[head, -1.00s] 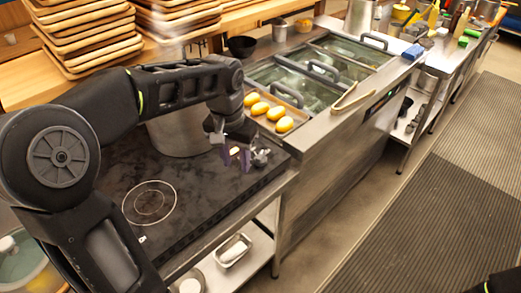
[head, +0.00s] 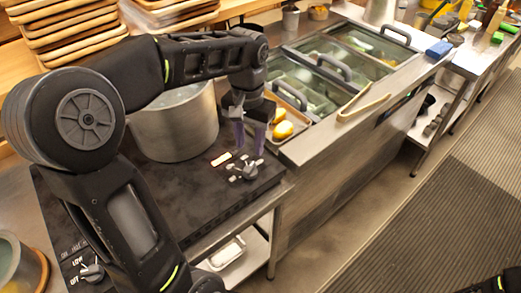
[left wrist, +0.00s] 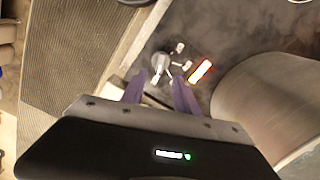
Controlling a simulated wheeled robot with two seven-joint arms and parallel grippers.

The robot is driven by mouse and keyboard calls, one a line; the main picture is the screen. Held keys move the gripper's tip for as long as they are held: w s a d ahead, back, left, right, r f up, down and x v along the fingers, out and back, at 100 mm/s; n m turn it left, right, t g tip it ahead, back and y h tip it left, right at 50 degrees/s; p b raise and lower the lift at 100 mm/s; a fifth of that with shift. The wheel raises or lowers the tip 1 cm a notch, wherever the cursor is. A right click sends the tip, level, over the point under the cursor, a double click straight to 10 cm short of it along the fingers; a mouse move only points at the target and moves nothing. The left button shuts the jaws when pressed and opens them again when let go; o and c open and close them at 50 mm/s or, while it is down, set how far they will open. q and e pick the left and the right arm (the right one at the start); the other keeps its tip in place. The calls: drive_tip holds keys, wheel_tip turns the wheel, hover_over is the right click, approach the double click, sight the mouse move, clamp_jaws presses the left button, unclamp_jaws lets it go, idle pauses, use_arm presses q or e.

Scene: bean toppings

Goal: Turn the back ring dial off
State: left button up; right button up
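A grey dial (head: 249,170) sits on the far right end of the black hob, with pale markings around it and a lit indicator strip (head: 221,159) beside it. It also shows in the left wrist view (left wrist: 160,63), just beyond the fingertips. My left gripper (head: 250,139) is open and empty, its purple fingers apart and pointing down near the dial; in the left wrist view the fingertips (left wrist: 158,85) flank the dial's near side. I cannot tell whether they touch it. A second dial (head: 92,272) with LOW and OFF labels is at the front left. My right gripper is not in view.
A large steel pot (head: 175,130) stands on the hob close behind my left gripper. A tray with yellow food (head: 283,130) and a steel counter with lidded wells (head: 315,155) lie to the right. Open floor (head: 400,240) is at the lower right.

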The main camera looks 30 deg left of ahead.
sight(250, 167)
use_arm(q)
drive_tip(key=shift+s+r, duration=0.1)
drive_tip(key=shift+s, duration=0.15)
drive_tip(key=shift+f+p, duration=0.5)
drive_tip(key=shift+f, duration=3.45)
drive_tip(key=shift+c, duration=0.4)
clamp_jaws()
